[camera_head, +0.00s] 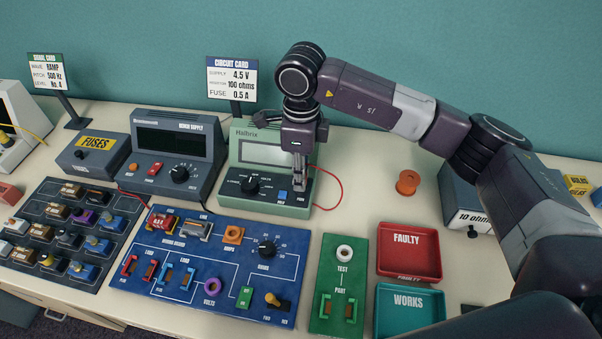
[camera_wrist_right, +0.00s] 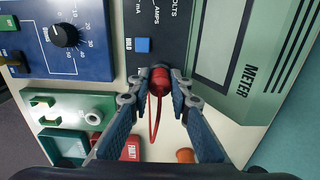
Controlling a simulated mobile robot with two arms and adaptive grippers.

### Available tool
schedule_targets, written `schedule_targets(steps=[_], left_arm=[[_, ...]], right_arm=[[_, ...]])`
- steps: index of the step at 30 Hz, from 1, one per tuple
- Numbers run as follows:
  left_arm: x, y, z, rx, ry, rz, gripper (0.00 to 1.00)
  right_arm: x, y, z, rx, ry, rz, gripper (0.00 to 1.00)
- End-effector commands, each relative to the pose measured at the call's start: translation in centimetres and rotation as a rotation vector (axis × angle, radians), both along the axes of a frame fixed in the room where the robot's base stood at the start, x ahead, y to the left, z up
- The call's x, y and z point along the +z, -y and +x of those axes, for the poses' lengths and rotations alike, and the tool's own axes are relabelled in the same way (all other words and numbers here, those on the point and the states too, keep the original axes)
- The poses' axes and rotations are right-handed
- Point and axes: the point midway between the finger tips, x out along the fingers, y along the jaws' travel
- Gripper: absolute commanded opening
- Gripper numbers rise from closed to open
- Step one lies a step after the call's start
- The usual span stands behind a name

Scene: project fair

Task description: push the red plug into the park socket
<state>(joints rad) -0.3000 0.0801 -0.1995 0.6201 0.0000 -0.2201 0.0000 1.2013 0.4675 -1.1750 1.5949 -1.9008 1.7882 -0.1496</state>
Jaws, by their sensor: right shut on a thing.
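The green Halbrix meter (camera_head: 262,152) stands at the back middle of the table, with a dark lower panel, a dial and a blue button (camera_head: 281,195). My right gripper (camera_head: 299,186) points down at the right end of this panel. In the wrist view my right gripper (camera_wrist_right: 159,92) is shut on the red plug (camera_wrist_right: 159,77), right at the meter's panel. A red lead (camera_head: 334,187) loops from there to the right. The park socket is hidden under the plug and fingers, so I cannot tell how deep the plug sits. My left gripper is not in view.
The blue circuit board (camera_head: 205,282) lies in front of the meter. The green test board (camera_head: 325,287), red FAULTY tray (camera_head: 434,249) and teal WORKS tray (camera_head: 411,310) lie to the right. An orange spool (camera_head: 407,183) stands on bare table. The bench supply (camera_head: 178,150) is left of the meter.

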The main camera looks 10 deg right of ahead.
Motion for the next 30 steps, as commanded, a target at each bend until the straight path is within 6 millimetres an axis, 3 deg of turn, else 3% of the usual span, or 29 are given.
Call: schedule_targets(steps=[10,11,15,22,27,30], left_arm=[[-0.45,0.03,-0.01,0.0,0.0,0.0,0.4],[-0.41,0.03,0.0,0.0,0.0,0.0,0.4],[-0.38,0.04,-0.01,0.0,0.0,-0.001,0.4],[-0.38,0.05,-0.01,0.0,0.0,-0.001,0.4],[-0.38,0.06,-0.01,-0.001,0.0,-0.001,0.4],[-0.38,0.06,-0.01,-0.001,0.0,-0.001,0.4]], right_arm=[[-0.46,0.01,0.02,0.0,0.0,0.0,0.0],[-0.41,0.01,0.02,0.0,0.0,0.0,0.2],[-0.39,0.01,0.02,0.0,0.0,0.0,0.36],[-0.39,0.0,0.01,0.0,0.0,0.0,0.39],[-0.41,0.01,0.0,0.0,0.0,0.0,0.56],[-0.41,0.01,0.0,0.0,0.0,0.0,0.56]])
